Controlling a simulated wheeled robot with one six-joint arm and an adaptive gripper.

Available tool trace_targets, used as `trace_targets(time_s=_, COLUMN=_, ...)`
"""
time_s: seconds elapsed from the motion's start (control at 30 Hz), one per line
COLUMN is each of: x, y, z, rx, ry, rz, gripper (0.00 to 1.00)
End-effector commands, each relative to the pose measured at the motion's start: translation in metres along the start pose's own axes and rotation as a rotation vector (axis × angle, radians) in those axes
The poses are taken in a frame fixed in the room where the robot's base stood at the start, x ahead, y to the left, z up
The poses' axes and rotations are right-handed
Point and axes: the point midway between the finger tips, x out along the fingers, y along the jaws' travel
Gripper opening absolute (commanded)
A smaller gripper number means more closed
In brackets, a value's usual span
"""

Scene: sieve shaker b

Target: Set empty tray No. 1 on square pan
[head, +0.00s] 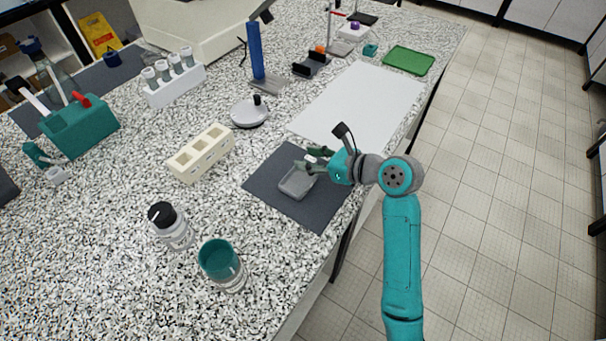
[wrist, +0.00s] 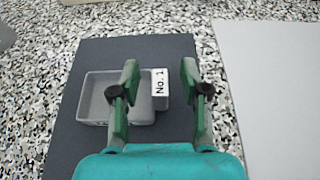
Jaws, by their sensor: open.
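Tray No. 1 (head: 297,182) is a small, shallow grey tray, empty, resting on a dark mat. In the wrist view, tray No. 1 (wrist: 95,98) has a white "No. 1" label (wrist: 160,83) on a tab at its right side. My gripper (head: 311,160) is at the tray's upper right side in the head view. In the wrist view, my gripper (wrist: 159,68) is open, with the label tab between its green fingers. The left finger overlaps the tray's right end. I cannot pick out the square pan with certainty.
The dark mat (head: 318,218) lies near the bench edge, beside a large white sheet (head: 365,95). A cream block with square openings (head: 201,153), a round white object (head: 250,112), a black-capped bottle (head: 171,226) and a teal-topped jar (head: 221,264) stand to the left.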

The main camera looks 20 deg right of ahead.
Motion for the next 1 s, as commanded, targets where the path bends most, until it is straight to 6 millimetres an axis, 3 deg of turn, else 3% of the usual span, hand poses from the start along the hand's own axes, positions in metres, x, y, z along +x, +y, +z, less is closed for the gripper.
trace_targets(time_s=0.2, x=0.001, y=0.0, z=0.0, rx=0.0, ry=0.0, rz=-0.001, gripper=0.46)
trace_targets(time_s=0.4, x=0.001, y=0.0, z=0.0, rx=0.0, ry=0.0, rz=-0.001, gripper=0.0)
trace_targets(time_s=0.77, x=0.0, y=0.0, z=0.001, rx=0.0, ry=0.0, rz=-0.001, gripper=0.0)
trace_targets(time_s=1.0, x=-0.01, y=-0.001, z=0.026, rx=-0.004, ry=-0.002, rz=-0.002, gripper=0.0)
